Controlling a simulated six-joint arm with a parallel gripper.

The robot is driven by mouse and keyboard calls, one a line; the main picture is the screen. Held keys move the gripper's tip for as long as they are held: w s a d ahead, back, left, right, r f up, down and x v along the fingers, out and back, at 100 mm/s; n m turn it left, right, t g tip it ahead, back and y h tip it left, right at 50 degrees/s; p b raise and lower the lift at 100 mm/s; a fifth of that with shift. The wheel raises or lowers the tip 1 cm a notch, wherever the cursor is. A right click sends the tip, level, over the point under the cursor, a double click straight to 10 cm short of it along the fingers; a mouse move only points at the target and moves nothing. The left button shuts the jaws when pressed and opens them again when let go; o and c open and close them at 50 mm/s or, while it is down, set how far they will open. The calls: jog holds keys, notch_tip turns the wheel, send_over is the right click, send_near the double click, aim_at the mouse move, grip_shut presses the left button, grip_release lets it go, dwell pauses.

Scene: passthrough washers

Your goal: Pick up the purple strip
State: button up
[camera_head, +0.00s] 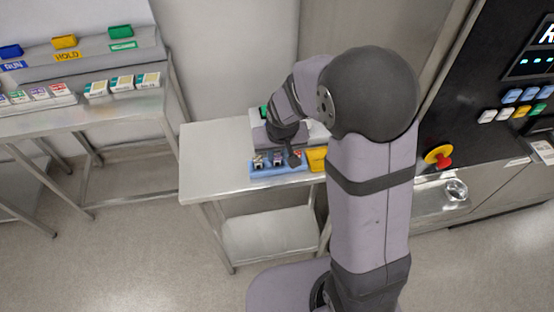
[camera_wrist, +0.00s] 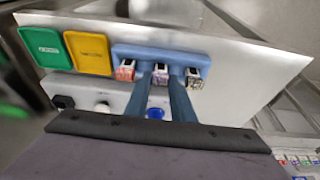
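The purple strip (camera_wrist: 160,71) is the middle one of three small upright pieces in a blue rack (camera_wrist: 128,50). A red-marked piece (camera_wrist: 126,70) stands to its left and a dark-marked piece (camera_wrist: 194,78) to its right in the wrist view. My gripper (camera_wrist: 160,72) has its two fingers apart, one on each side of the purple strip. I cannot tell whether the fingers touch it. In the head view the blue rack (camera_head: 262,171) sits on the small metal table, and my gripper (camera_head: 291,157) is over it, partly hiding the pieces.
A yellow panel (camera_wrist: 89,53) and a green panel (camera_wrist: 46,46) lie beside the rack. A grey box with a blue button (camera_wrist: 155,113) is close to my fingers. The metal table (camera_head: 207,165) is bare at left. Another bench (camera_head: 130,108) holds labelled boxes.

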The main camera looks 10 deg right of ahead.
aim_at(277, 157)
jog(key=shift+c, duration=0.2)
jog(key=shift+w+r, duration=0.1)
jog(key=shift+r, duration=0.55)
notch_tip(277, 157, up, 8)
jog(key=r+b, duration=0.1)
jog(key=b, duration=0.2)
jog(key=w+d+f+m+h+p, duration=0.1)
jog(key=w+d+m+p, duration=0.15)
jog(key=d, duration=0.65)
jog(key=w+d+f+m+p, duration=0.1)
jog(key=d+f+m+p, duration=0.15)
jog(key=d, duration=0.65)
jog(key=w+d+r+n+y, duration=0.1)
jog(key=w+d+r+n, duration=0.1)
jog(key=w+r+n, duration=0.3)
jog(key=shift+w+d+r, duration=0.2)
jog(key=shift+w+r, duration=0.6)
jog(key=shift+w, duration=0.15)
